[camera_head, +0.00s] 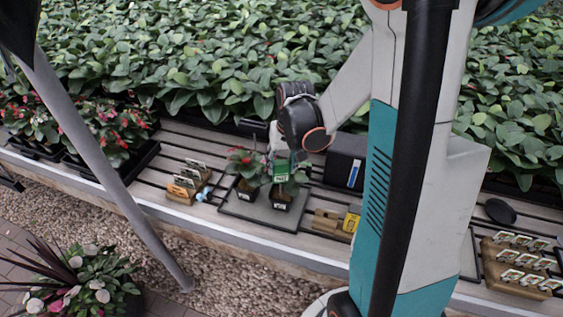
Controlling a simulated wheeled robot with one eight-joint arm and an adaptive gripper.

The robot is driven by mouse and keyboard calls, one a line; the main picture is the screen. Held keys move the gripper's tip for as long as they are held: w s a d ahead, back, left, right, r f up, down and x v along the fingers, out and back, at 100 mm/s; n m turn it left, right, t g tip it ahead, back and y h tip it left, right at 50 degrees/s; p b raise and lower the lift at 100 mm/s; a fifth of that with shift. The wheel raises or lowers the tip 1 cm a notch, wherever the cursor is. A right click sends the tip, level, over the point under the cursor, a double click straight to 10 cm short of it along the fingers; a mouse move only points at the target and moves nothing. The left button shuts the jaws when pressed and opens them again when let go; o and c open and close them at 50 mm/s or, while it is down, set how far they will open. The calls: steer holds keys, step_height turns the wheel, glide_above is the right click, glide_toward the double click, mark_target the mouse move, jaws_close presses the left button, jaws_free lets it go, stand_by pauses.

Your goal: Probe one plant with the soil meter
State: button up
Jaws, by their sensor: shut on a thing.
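My gripper (281,157) points down over the bench and is shut on a small green soil meter (281,172). The meter is just above the right one of two small plants in black pots. This right plant's pot (280,198) stands on a dark tray (262,213), with its leaves partly hidden behind the meter. Whether the probe is in the soil I cannot tell. The left plant (245,162), with a red flower, stands beside it on the same tray. Its pot carries a white label.
A wooden holder with several cards (187,181) stands left of the tray. A wooden block (325,220) and a yellow item (351,221) lie to its right. A dark box (343,165) is behind. A wooden rack of labels (517,267) is far right. Dense foliage fills the back.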

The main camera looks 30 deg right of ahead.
mark_target(282, 177)
stand_by(0.3)
steer(key=shift+f+b, duration=1.85)
steer(key=shift+f, duration=0.3)
steer(key=shift+f+b, duration=1.2)
steer(key=shift+f, duration=0.1)
steer(key=shift+r, duration=0.15)
stand_by(0.4)
